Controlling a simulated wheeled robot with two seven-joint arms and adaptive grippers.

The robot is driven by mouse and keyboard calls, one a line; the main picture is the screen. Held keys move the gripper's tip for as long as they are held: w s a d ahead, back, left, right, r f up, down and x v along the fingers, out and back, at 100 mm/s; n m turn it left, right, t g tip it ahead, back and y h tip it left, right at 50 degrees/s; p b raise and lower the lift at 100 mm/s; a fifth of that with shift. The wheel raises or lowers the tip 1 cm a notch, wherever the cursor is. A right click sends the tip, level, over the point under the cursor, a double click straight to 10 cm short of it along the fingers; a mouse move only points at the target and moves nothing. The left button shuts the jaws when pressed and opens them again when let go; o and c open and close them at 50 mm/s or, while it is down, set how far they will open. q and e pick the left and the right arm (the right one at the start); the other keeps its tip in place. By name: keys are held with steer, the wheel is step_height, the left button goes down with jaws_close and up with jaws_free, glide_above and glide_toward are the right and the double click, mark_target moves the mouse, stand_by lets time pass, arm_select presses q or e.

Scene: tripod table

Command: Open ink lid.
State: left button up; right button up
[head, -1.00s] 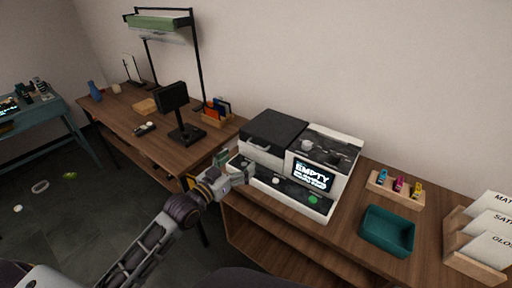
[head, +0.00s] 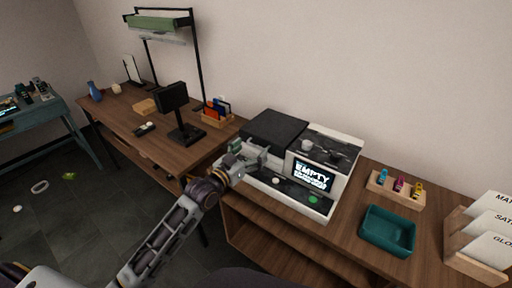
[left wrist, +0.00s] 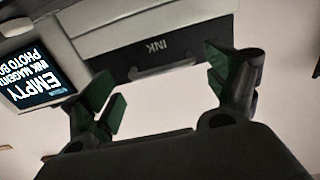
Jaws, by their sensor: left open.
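The printer (head: 320,196) stands on the wooden desk, white with a black front strip. Its screen (head: 312,174) reads EMPTY and also shows upside down in the left wrist view (left wrist: 38,75). The black ink lid (head: 276,128) on the printer's left part looks closed. In the left wrist view the lid's dark front (left wrist: 120,50) carries the upside-down word INK, with a bar handle (left wrist: 165,68) beside it. My left gripper (head: 254,157) is open at the lid's front, its green-padded fingers (left wrist: 160,88) on either side of the handle. I cannot tell whether they touch it. My right gripper is not in view.
A teal tray (head: 388,246) and a wooden holder (head: 397,190) with small coloured cartridges stand right of the printer. A paper rack (head: 474,258) is at the far right. A black monitor (head: 173,97) stands on the desk to the left.

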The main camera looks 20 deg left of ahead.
arm_select(q)
steer(key=shift+x, duration=0.95)
steer(key=shift+w+d, duration=0.25)
steer(key=shift+w, duration=0.35)
steer(key=shift+c, duration=0.4)
